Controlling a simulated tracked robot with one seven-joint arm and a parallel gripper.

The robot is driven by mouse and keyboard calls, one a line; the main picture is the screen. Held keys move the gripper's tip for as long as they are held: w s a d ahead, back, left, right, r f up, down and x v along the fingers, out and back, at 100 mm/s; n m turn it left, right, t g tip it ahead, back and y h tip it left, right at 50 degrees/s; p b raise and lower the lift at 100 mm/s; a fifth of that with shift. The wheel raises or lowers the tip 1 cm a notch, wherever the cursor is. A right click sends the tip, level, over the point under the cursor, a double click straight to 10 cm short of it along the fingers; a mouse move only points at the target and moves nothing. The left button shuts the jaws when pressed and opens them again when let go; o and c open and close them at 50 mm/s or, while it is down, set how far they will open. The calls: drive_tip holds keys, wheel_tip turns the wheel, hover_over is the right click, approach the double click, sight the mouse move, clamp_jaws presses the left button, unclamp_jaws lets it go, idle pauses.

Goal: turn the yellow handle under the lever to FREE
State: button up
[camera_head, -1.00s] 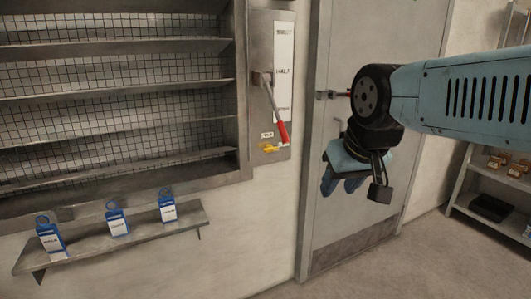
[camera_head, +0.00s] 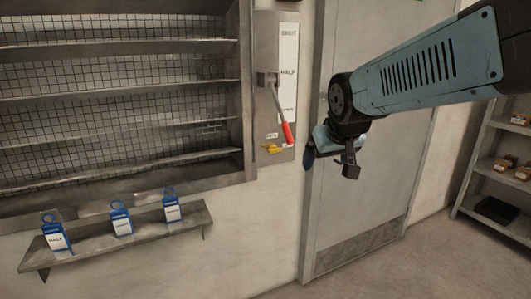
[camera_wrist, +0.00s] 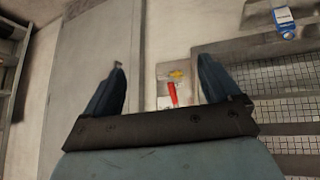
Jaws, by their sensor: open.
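The yellow handle (camera_head: 273,149) sits low on a grey wall panel (camera_head: 264,22), below the lever (camera_head: 280,112). The lever has a red grip and slants down to the right. A small label lies just above the yellow handle, too small to read. In the wrist view the yellow handle (camera_wrist: 177,74) and the red grip (camera_wrist: 172,94) show between my fingers, some way beyond them. My gripper (camera_wrist: 163,80) is open and empty. In the head view my gripper (camera_head: 311,155) is to the right of the panel, apart from the handle, and partly hidden by my wrist.
A grey door (camera_head: 375,190) is behind my arm. A shelving rack (camera_head: 495,150) stands at the right.

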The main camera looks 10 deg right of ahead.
drive_tip(key=shift+o, duration=0.6)
drive_tip(key=w+d+f+n+t, duration=0.1)
drive_tip(key=w+f+t, duration=0.1)
drive_tip(key=w, duration=1.2)
drive_tip(key=shift+w+d, duration=0.15)
drive_tip(key=shift+w, duration=0.2)
drive_tip(key=n+t+y, duration=0.2)
drive_tip(key=t+y, duration=0.4)
drive_tip(key=t, duration=0.2)
approach(275, 149)
drive_tip(key=x, duration=0.6)
drive_tip(key=f+x, duration=0.1)
drive_tip(key=x, duration=0.3)
drive_tip(key=shift+w+d, duration=0.1)
drive_tip(key=shift+w, duration=0.05)
drive_tip(key=c, duration=1.1)
drive_tip(key=shift+o, duration=0.2)
